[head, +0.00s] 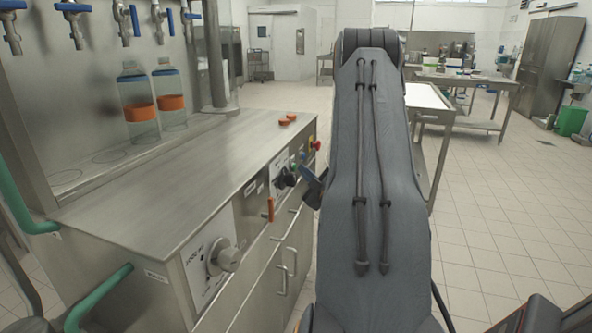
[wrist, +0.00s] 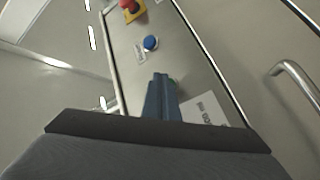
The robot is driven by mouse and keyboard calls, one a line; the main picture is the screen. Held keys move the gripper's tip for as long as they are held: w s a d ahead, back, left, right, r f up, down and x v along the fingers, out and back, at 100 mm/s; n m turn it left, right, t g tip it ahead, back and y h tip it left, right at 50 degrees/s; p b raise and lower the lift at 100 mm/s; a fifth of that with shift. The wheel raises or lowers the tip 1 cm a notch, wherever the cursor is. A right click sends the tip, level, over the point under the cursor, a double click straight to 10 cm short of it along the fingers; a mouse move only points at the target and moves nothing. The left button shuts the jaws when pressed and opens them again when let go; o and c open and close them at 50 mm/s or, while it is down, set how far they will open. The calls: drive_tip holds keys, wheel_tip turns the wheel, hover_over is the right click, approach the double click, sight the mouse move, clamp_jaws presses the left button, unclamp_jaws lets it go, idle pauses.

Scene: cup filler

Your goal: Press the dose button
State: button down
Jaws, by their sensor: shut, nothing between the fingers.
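My gripper (wrist: 161,78) is shut and empty, its blue-grey fingers pointing at the steel control panel in the wrist view. A sliver of green (wrist: 173,83) shows beside the fingertips, perhaps a button mostly hidden by them; I cannot tell whether they touch it. A round blue button (wrist: 151,43) lies beyond the fingertips, with a small label beside it that is too small to read. In the head view my gripper (head: 313,188) is partly hidden by my arm, close to the machine's front panel. I cannot tell which button is the dose button.
A red button on a yellow plate (wrist: 131,9) sits farther along the panel. A dial knob (head: 224,258) and an orange handle (head: 270,209) project from the machine's front. Cabinet handles lie below. Two bottles (head: 140,108) (head: 171,100) stand under the taps.

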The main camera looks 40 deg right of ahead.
drive_tip(key=shift+w+a, duration=0.15)
drive_tip(key=shift+w, duration=0.1)
drive_tip(key=shift+s, duration=0.15)
idle(0.3)
drive_tip(key=shift+s+d, duration=0.35)
drive_tip(key=shift+s, duration=0.15)
drive_tip(key=s+d+p, duration=0.1)
drive_tip(key=s+d, duration=0.1)
drive_tip(key=s, duration=0.3)
drive_tip(key=shift+s+d, duration=0.2)
drive_tip(key=shift+d, duration=0.2)
idle(0.5)
